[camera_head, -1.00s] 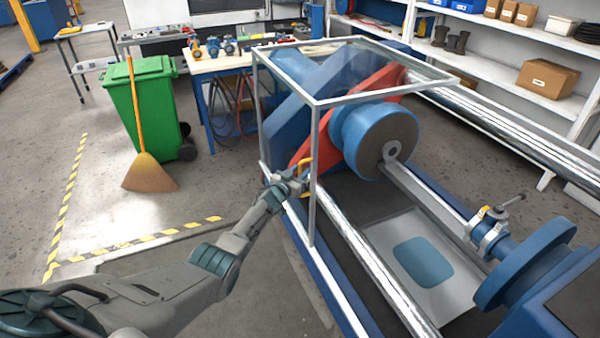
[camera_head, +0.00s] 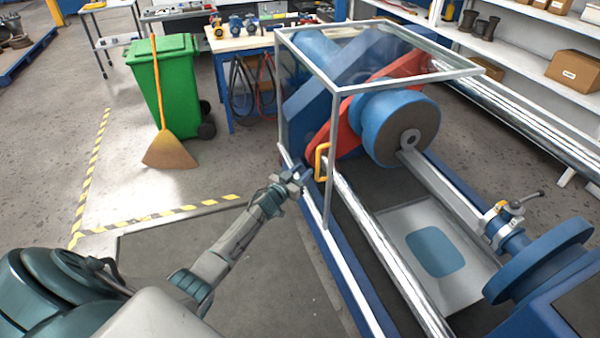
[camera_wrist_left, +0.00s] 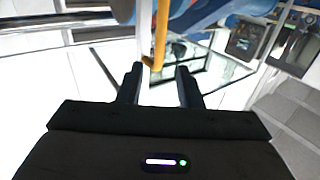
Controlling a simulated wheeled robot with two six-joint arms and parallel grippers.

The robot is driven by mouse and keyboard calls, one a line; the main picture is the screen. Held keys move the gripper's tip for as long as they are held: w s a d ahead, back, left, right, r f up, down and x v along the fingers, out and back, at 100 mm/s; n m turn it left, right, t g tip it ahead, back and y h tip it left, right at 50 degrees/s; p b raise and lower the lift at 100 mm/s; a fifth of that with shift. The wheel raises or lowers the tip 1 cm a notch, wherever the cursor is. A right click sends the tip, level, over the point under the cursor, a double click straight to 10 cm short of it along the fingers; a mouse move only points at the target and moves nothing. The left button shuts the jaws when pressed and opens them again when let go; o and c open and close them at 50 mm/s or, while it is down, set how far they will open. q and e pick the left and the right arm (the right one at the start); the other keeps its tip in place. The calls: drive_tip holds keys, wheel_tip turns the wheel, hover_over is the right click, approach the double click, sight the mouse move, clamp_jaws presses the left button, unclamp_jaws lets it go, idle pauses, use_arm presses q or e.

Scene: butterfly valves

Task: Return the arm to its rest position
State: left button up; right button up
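My left arm reaches in from the lower left in the head view. Its gripper (camera_head: 302,174) is just left of the yellow handle (camera_head: 321,162) on the clear guard box (camera_head: 333,140). In the left wrist view the two dark fingers (camera_wrist_left: 160,85) stand apart with nothing between them. The yellow handle (camera_wrist_left: 161,35) shows just beyond the fingertips, and the gripper is not closed around it. My right gripper is in neither view.
The machine with steel rails (camera_head: 385,250) and a small valve (camera_head: 503,218) fills the right side. A green bin (camera_head: 165,85) and a broom (camera_head: 168,150) stand at the back left.

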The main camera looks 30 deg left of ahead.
use_arm(q)
drive_tip(key=shift+s, duration=0.25)
idle(0.3)
drive_tip(key=s+d+f+n+g+y, duration=0.15)
drive_tip(key=s+f+g, duration=0.25)
drive_tip(key=s+f, duration=1.1)
drive_tip(key=s+d+f+g+y, duration=0.15)
drive_tip(key=s+f+g, duration=0.25)
drive_tip(key=s+f, duration=1.15)
drive_tip(key=s+d+f+g, duration=0.3)
drive_tip(key=s+f, duration=0.3)
drive_tip(key=s, duration=0.5)
drive_tip(key=s+d+f+g, duration=0.3)
drive_tip(key=s+f, duration=0.3)
drive_tip(key=s, duration=0.6)
drive_tip(key=s+d+f+m+g+h+b, duration=0.1)
drive_tip(key=s+f, duration=0.5)
drive_tip(key=s, duration=0.6)
drive_tip(key=shift+s+d+f+g, duration=0.15)
drive_tip(key=shift+d+f+g, duration=0.15)
drive_tip(key=shift+d+g, duration=0.7)
